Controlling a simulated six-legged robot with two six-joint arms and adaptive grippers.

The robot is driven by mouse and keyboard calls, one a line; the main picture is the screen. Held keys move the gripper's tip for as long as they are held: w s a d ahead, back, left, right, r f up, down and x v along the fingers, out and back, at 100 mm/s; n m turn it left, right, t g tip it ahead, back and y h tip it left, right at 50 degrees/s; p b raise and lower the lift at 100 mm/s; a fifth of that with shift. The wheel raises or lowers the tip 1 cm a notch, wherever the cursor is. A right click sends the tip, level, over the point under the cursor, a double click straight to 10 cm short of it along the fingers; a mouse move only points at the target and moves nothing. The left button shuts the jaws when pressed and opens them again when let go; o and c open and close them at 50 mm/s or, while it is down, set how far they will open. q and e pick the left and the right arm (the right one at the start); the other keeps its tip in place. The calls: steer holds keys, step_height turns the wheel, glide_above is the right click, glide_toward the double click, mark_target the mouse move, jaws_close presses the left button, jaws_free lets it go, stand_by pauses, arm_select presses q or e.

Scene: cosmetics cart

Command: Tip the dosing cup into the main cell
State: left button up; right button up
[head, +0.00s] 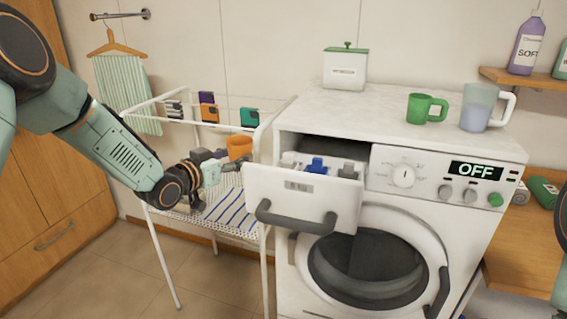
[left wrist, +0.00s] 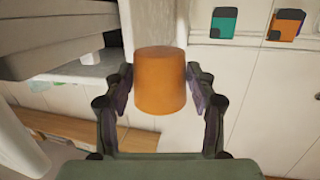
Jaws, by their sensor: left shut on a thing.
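My left gripper (head: 222,166) is shut on an orange cup (head: 239,147), which looks like the dosing cup. The cup looks about upright in the head view. In the left wrist view the orange cup (left wrist: 160,82) sits between both fingers of my left gripper (left wrist: 160,95). The washer's detergent drawer (head: 285,208) is pulled out, with a blue piece (head: 316,165) in its middle. The cup is just left of the drawer, apart from it in the picture. The cell floors are mostly hidden by the drawer front. My right gripper is out of view.
The washer (head: 330,125) carries a white and green box (head: 346,70), a green mug (head: 426,107) and a clear jug (head: 482,107). A white drying rack (head: 158,235) stands behind and below my left arm. The drawer handle (head: 295,220) juts forward.

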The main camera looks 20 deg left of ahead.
arm_select(q)
steer(key=shift+s+a+m, duration=0.1)
steer(key=shift+m, duration=0.2)
steer(key=shift+w+d+r+m, duration=0.2)
steer(key=shift+w+d+m, duration=0.1)
steer(key=shift+d+m, duration=0.35)
steer(key=shift+s+d+r+m+p, duration=0.1)
steer(key=shift+d+r+m+p, duration=0.05)
steer(key=shift+d+m+p, duration=0.15)
steer(key=shift+s+d+r+m+y, duration=0.3)
steer(key=shift+s+d+r+m, duration=0.05)
steer(key=shift+m, duration=0.2)
step_height(320, 180, up, 7)
steer(key=d+m+y+p, duration=0.1)
steer(key=d+m+p, duration=0.1)
steer(key=m, duration=0.4)
steer(key=shift+s+d+r+t+p, duration=0.15)
steer(key=shift+s+d+t+p, duration=0.15)
steer(key=shift+p, duration=0.6)
